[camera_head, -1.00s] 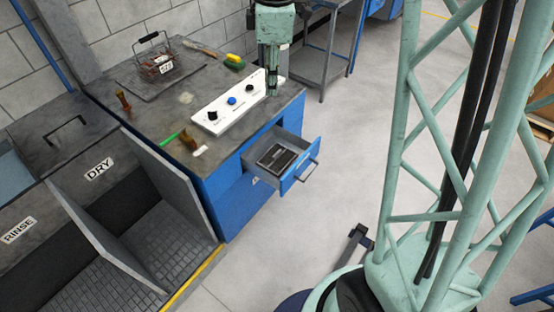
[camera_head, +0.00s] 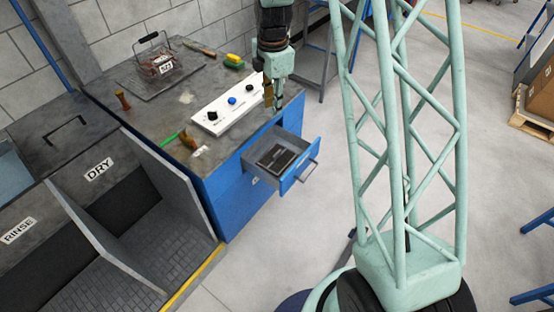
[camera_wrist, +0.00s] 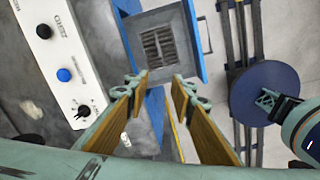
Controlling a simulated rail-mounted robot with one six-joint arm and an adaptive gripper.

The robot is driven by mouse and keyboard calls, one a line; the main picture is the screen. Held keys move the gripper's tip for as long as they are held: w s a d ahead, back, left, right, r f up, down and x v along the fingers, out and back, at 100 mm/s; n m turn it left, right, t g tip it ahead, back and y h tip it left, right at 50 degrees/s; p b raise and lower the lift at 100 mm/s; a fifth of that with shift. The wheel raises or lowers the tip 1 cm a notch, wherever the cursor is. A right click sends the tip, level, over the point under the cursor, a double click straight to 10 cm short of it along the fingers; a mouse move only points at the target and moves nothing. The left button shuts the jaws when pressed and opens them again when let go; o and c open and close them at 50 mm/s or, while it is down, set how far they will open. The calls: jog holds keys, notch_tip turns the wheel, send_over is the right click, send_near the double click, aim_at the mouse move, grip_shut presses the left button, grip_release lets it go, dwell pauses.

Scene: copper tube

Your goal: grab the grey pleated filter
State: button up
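The grey pleated filter (camera_head: 277,158) lies flat in the open blue drawer (camera_head: 301,174) on the bench's right side. In the wrist view the filter (camera_wrist: 158,47) shows dark parallel pleats in a grey frame, inside the drawer just beyond my fingertips. My gripper (camera_head: 273,101) is above the bench's right edge, between the control panel and the drawer. In the wrist view my gripper (camera_wrist: 160,85) has its two tan-padded fingers spread apart with nothing between them. The filter is apart from the fingers.
A white control panel (camera_head: 217,112) with knobs sits on the bench left of my gripper. A wire basket (camera_head: 157,67), brushes and a yellow sponge (camera_head: 233,60) lie farther back. A blue disc (camera_wrist: 262,95) shows at right in the wrist view.

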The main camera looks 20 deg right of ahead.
aim_at(277, 153)
jog(key=w+d+f+n, duration=0.1)
jog(key=f+n, duration=0.1)
jog(key=f, duration=0.7)
jog(key=w+d+f+n, duration=0.2)
jog(key=f, duration=0.7)
jog(key=shift+d+n+g, duration=0.2)
jog(key=shift+n+g, duration=0.2)
jog(key=shift+w, duration=0.1)
jog(key=shift+f+b, duration=0.75)
jog(key=shift+f, duration=3.45)
jog(key=shift+f, duration=0.1)
jog(key=shift+f+b, duration=0.8)
jog(key=shift+f, duration=1.75)
jog(key=shift+c, duration=0.7)
grip_shut()
